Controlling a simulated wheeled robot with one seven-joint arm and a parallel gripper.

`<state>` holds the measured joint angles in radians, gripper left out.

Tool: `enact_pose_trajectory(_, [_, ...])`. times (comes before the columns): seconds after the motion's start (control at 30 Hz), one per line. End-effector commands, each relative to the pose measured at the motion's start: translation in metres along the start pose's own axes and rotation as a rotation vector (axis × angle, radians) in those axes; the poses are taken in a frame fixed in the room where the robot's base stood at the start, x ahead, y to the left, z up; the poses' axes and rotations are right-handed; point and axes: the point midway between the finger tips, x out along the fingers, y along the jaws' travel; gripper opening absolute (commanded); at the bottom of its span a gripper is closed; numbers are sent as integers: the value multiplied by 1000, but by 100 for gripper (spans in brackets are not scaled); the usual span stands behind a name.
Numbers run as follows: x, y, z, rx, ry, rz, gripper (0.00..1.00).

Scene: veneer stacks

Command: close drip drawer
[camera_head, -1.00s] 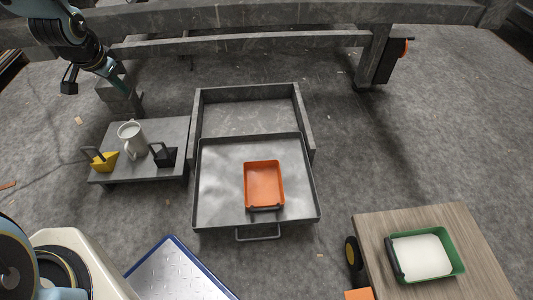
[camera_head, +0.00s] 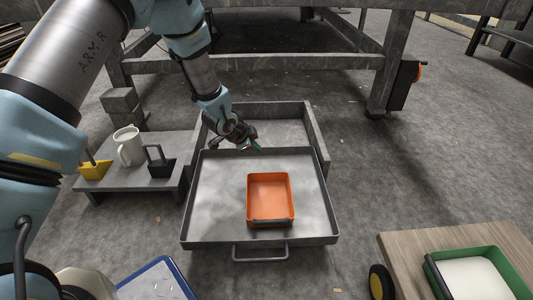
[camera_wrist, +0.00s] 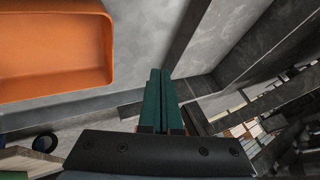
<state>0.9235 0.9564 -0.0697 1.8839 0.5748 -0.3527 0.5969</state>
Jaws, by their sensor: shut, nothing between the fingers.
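The drip drawer (camera_head: 215,205) is a shallow grey metal tray that stands pulled out toward me from its grey frame (camera_head: 318,137). Its bar handle (camera_head: 260,258) is on the near side. An orange bin (camera_head: 270,195) sits inside the drawer, right of centre; it also shows in the wrist view (camera_wrist: 50,45). My gripper (camera_head: 257,147) is over the drawer's far edge, by the frame opening. In the wrist view its green fingers (camera_wrist: 159,95) are together with nothing between them. I cannot tell whether they touch the drawer.
A low grey stand (camera_head: 130,180) at left holds a white jug (camera_head: 129,147), a yellow scoop (camera_head: 95,170) and a black one (camera_head: 161,164). A wooden-topped cart (camera_head: 410,250) with a green bin (camera_head: 490,254) is at right. The floor before the drawer is mostly clear.

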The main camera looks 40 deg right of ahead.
Motion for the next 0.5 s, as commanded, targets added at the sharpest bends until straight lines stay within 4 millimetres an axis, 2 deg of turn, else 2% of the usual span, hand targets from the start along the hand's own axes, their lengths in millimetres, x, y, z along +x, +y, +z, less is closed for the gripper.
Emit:
enact_pose_trajectory(0.03, [13,3,2,-1,0,1,0])
enact_pose_trajectory(0.4, [89,3,3,-2,-1,1,0])
enact_pose_trajectory(0.5, [95,-13,3,-6,0,-3,0])
